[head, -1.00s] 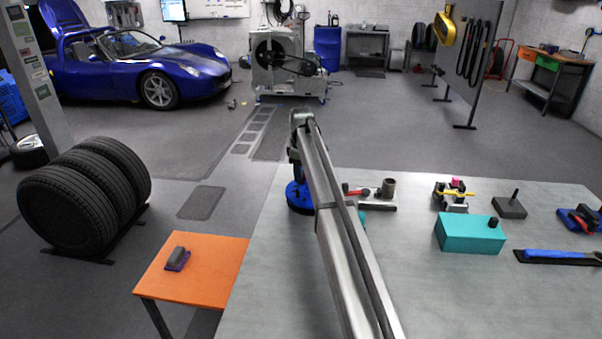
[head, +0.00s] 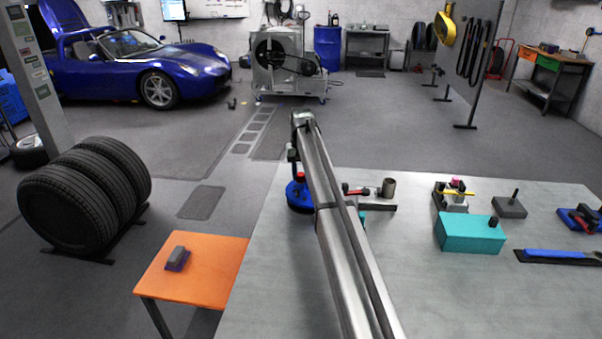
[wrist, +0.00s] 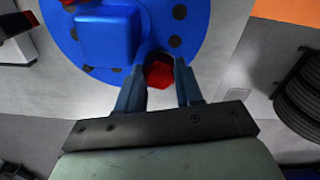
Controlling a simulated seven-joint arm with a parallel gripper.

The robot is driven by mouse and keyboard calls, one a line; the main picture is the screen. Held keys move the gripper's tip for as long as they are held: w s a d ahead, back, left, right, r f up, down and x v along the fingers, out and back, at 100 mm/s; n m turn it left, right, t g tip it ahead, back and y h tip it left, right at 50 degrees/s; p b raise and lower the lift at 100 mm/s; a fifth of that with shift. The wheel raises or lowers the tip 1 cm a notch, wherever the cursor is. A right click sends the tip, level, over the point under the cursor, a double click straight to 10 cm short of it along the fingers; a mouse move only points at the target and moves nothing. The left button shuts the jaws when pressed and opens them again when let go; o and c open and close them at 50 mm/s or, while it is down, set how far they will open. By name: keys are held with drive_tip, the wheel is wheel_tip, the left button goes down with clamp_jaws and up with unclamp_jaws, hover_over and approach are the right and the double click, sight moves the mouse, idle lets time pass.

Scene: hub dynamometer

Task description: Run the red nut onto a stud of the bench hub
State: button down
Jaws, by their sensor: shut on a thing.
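The bench hub shows in the head view as a blue disc (head: 298,205) at the left part of the table's far edge, partly hidden by my arm. In the wrist view the hub (wrist: 185,12) is a blue disc with a raised blue block in the middle and dark round spots around it. My gripper (wrist: 157,82) is shut on the red nut (wrist: 159,72), which sits between the fingertips and overlaps the disc's near rim. I cannot tell whether the nut touches a stud. In the head view my arm hides the fingertips.
Right of the hub lies a fixture with a red handle and a grey cylinder (head: 389,187). Further right are a teal box (head: 470,235), a dark block (head: 510,207) and a blue-handled tool (head: 560,254). An orange side table (head: 205,285) stands to the left. The table's front is clear.

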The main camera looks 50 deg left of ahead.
drive_tip(key=m, duration=0.6)
drive_tip(key=shift+a+m, duration=0.1)
drive_tip(key=shift+m, duration=0.2)
drive_tip(key=c, duration=0.9)
unclamp_jaws()
drive_tip(key=shift+r, duration=0.1)
drive_tip(key=shift+r, duration=1.6)
